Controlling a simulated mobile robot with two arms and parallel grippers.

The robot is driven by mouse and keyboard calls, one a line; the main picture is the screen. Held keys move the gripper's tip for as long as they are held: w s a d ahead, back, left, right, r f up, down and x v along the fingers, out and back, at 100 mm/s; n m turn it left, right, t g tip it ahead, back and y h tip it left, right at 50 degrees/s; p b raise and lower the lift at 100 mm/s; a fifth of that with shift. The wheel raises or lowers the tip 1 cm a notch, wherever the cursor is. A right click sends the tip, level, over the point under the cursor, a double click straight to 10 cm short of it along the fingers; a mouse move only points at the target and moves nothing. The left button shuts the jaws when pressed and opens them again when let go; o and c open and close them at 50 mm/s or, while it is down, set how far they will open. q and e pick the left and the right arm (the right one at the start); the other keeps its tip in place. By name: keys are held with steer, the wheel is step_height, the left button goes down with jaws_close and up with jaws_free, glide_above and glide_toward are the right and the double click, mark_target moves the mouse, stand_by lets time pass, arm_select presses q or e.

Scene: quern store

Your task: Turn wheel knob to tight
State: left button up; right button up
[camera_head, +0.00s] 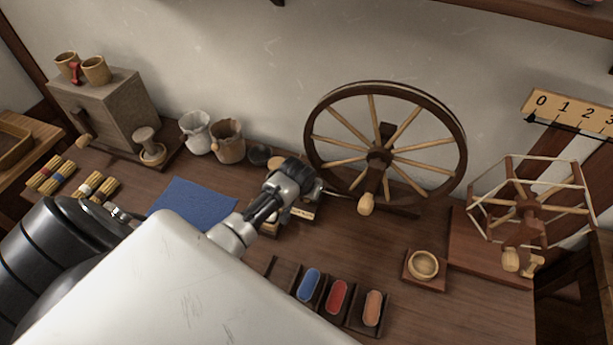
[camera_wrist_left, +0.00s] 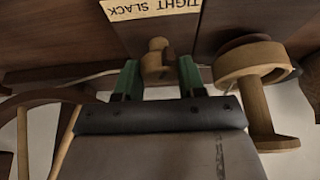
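A small wooden knob (camera_wrist_left: 157,60) on a dark wooden block shows in the left wrist view, beside a pale label (camera_wrist_left: 150,8) reading TIGHT and SLACK. My left gripper (camera_wrist_left: 159,80) has its two green fingers apart, one on each side of the knob, with narrow gaps visible. In the head view, my left gripper (camera_head: 290,185) is beside the large spinning wheel (camera_head: 380,158), over the small label (camera_head: 303,213). It hides the knob there. My right gripper is not in view.
A larger wooden spool-like piece (camera_wrist_left: 252,75) stands close to the right finger in the wrist view. A blue cloth (camera_head: 185,205), a small wooden bowl (camera_head: 423,265), a coloured-inset tray (camera_head: 336,297) and a yarn winder (camera_head: 530,207) occupy the table.

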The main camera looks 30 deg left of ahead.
arm_select(q)
steer(key=shift+a+r+m+p, duration=0.1)
steer(key=shift+r+m+p, duration=0.1)
steer(key=shift+m+p, duration=0.5)
steer(key=shift+c, duration=0.3)
steer(key=shift+f+m+h+p, duration=0.1)
steer(key=shift+m+h+p, duration=0.25)
steer(key=shift+m+h, duration=0.4)
steer(key=shift+f+m, duration=0.1)
steer(key=shift+m, duration=0.75)
steer(key=o, duration=0.9)
steer(key=p+v, duration=0.1)
steer(key=v, duration=0.9)
steer(key=shift+s+a+r, duration=0.15)
steer(key=shift+s+r, duration=0.05)
steer(key=shift+r, duration=0.15)
